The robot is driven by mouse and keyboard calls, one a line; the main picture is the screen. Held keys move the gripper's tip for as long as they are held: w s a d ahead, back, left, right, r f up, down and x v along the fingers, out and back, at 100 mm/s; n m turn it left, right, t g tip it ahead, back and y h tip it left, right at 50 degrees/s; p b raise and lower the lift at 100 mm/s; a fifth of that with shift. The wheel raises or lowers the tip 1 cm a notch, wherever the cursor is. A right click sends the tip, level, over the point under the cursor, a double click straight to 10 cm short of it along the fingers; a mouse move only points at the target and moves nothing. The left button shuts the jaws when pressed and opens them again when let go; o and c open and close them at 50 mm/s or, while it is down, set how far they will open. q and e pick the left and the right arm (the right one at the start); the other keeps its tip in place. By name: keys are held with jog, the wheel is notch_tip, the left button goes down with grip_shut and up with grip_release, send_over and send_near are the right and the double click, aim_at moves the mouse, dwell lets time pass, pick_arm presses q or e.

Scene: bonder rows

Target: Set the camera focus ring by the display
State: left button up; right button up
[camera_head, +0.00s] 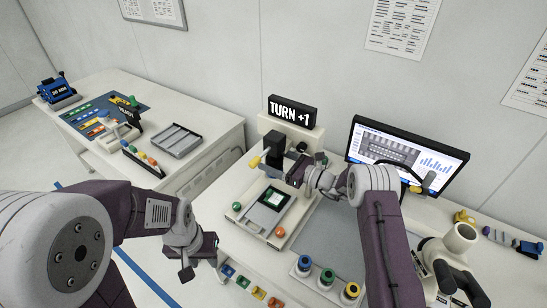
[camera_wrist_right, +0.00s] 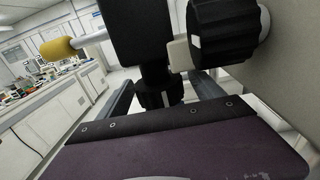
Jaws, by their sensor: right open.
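The display (camera_head: 291,112) on top of the bonder reads "TURN +1". The black camera body (camera_head: 272,148) hangs below it; in the right wrist view the camera body (camera_wrist_right: 136,32) is close overhead. The black focus ring (camera_wrist_right: 158,95) with a white mark is at its lower end. My right gripper (camera_head: 297,174) is at the camera's right side. In the wrist view its jaws (camera_wrist_right: 160,88) are open, one finger on each side of the ring, with no clear contact. My left gripper (camera_head: 203,256) hangs low at the bench's left front edge, away from the camera; its jaw gap is unclear.
A larger black knob (camera_wrist_right: 222,32) with a white mark sits right of the camera, and a yellow-ended lever (camera_wrist_right: 58,48) sticks out left. Below is a stage (camera_head: 268,207) with green and orange knobs. A monitor (camera_head: 405,155) and a microscope (camera_head: 455,250) stand to the right.

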jog(key=shift+s+r, duration=0.1)
jog(key=shift+s, duration=0.15)
jog(key=shift+w, duration=0.25)
jog(key=c, duration=1.4)
jog(key=shift+m+t+h, duration=0.4)
jog(key=shift+m+t, duration=0.1)
jog(key=shift+t, duration=0.2)
jog(key=shift+m+t+h+b, duration=0.5)
jog(key=shift+m+t+h, duration=0.2)
jog(key=shift+t, duration=0.1)
jog(key=shift+m+t+h, duration=0.4)
jog(key=shift+t+h, duration=0.1)
pick_arm(q)
jog(key=shift+s+f, duration=0.1)
jog(key=shift+f, duration=0.45)
